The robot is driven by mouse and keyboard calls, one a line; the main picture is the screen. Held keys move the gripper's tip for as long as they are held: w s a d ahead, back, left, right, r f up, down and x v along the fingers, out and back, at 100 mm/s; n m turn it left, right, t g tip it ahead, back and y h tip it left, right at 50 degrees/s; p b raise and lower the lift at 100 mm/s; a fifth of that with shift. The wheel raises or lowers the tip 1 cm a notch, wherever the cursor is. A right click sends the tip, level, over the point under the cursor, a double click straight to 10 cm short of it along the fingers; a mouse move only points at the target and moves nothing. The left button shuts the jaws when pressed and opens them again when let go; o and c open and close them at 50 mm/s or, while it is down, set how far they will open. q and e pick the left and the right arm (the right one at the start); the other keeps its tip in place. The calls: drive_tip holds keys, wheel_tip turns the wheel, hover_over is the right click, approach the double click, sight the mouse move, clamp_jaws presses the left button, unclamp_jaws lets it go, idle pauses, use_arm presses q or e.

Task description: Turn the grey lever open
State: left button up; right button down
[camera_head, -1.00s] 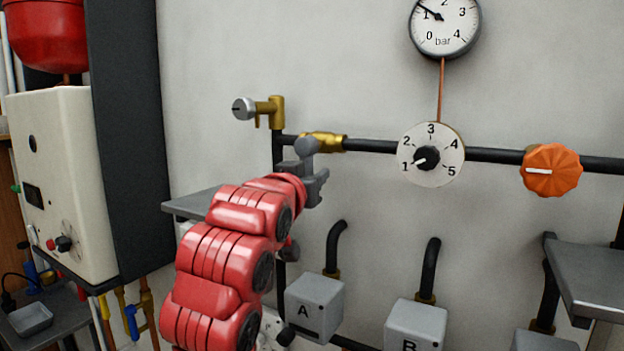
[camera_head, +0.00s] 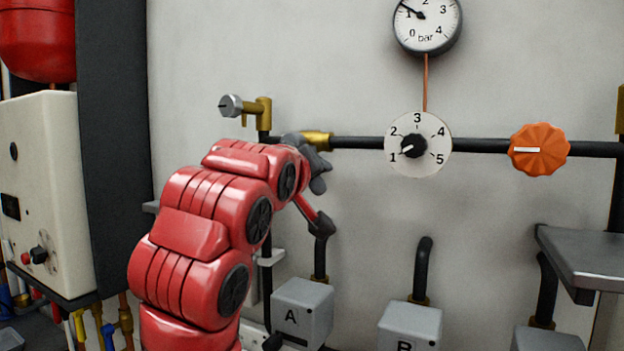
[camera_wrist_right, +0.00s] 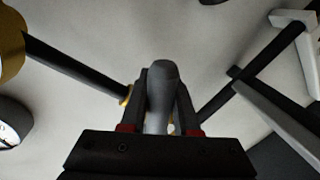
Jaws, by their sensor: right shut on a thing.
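The grey lever (camera_wrist_right: 161,95) stands between the two dark fingers of my right gripper (camera_wrist_right: 162,78) in the right wrist view, and the fingers are shut on it. In the head view my right gripper (camera_head: 318,172) is at the brass valve (camera_head: 318,139) on the black wall pipe. My red arm and wrist hide most of the lever there, so its exact angle is hard to tell. My left gripper is not in view.
Right of the valve along the pipe are a white numbered dial (camera_head: 418,130) and an orange knob (camera_head: 539,149). A pressure gauge (camera_head: 428,25) hangs above. Grey box A (camera_head: 301,310) and box B (camera_head: 410,328) are below. A grey shelf (camera_head: 585,262) juts out at right.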

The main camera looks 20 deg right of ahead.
idle(0.5)
drive_tip(key=c, duration=0.7)
unclamp_jaws()
drive_tip(key=shift+o, duration=0.2)
drive_tip(key=shift+s, duration=0.1)
drive_tip(key=b+v, duration=0.1)
drive_tip(key=v, duration=1.6)
drive_tip(key=shift+b, duration=0.4)
drive_tip(key=shift+s+a, duration=0.1)
drive_tip(key=shift+s, duration=0.05)
